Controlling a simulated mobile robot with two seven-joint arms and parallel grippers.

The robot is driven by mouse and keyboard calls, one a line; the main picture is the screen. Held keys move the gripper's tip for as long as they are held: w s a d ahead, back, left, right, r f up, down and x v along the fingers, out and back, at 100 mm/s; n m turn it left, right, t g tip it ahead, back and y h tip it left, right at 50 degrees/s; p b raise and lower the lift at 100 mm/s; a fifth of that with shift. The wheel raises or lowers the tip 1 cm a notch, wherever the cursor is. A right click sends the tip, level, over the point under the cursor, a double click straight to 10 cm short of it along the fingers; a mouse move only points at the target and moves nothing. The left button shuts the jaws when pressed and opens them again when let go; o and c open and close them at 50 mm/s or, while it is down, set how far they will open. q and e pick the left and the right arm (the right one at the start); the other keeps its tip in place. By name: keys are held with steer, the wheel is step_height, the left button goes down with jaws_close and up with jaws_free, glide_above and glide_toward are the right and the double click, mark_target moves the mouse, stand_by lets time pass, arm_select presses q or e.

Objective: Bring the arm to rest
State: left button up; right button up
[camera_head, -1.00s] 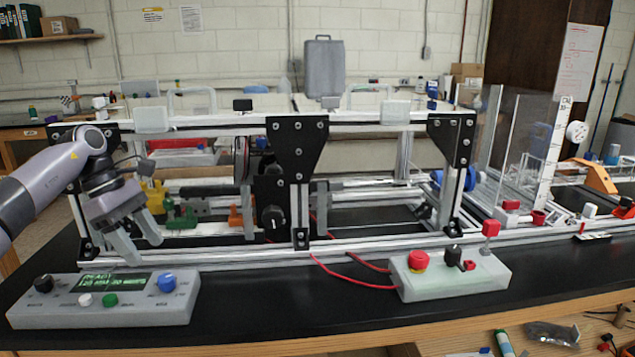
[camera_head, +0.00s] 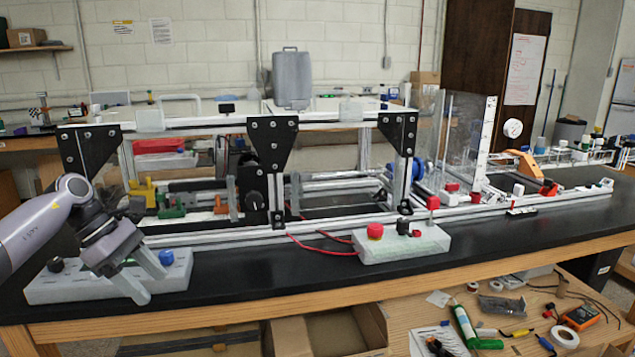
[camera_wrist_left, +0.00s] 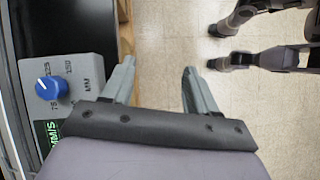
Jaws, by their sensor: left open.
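My left gripper (camera_head: 154,287) is at the lower left of the head view, on the grey arm that comes in from the left. Its two fingers are apart and point downward in front of the control box (camera_head: 60,290), covering part of it. In the left wrist view the open fingers (camera_wrist_left: 158,66) have nothing between them but tiled floor (camera_wrist_left: 158,110). The same box, with a blue knob (camera_wrist_left: 51,88), lies left of the fingers there. I cannot tell whether the fingers touch the box. My right gripper is in no view.
The extrusion frame (camera_head: 190,124) stands on the black bench (camera_head: 300,270) behind the box. A second box with a red button (camera_head: 375,231) is at the bench's middle. A wooden table (camera_head: 560,345) with tools is at the lower right. Floor shows past the bench edge.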

arm_select(q)
steer(key=s+d+f+n+t+h, duration=0.25)
steer(key=d+f+n+h, duration=0.2)
steer(key=d, duration=0.35)
steer(key=s+d+f+n+t+h, duration=0.2)
steer(key=d+f+n+t+h, duration=0.1)
steer(key=d+n, duration=0.4)
steer(key=s+d+f+n+t+h, duration=0.25)
steer(key=d+n+h, duration=0.2)
steer(key=d, duration=0.45)
steer(key=s+a+f+n+y, duration=0.4)
steer(key=s+f+n+y, duration=0.1)
steer(key=n, duration=0.7)
steer(key=s+a+f+n+t+y, duration=0.1)
steer(key=s+a+f+n+y, duration=0.3)
steer(key=s+f+n, duration=0.4)
steer(key=s+a+f+n+t+y, duration=0.1)
steer(key=s+a+f+n+y, duration=0.3)
steer(key=n, duration=1.1)
steer(key=s+f+y, duration=0.2)
steer(key=s+y, duration=0.1)
steer(key=s, duration=0.1)
steer(key=shift+s+a+f+n, duration=0.15)
steer(key=shift+a+n, duration=0.2)
steer(key=shift+n, duration=0.05)
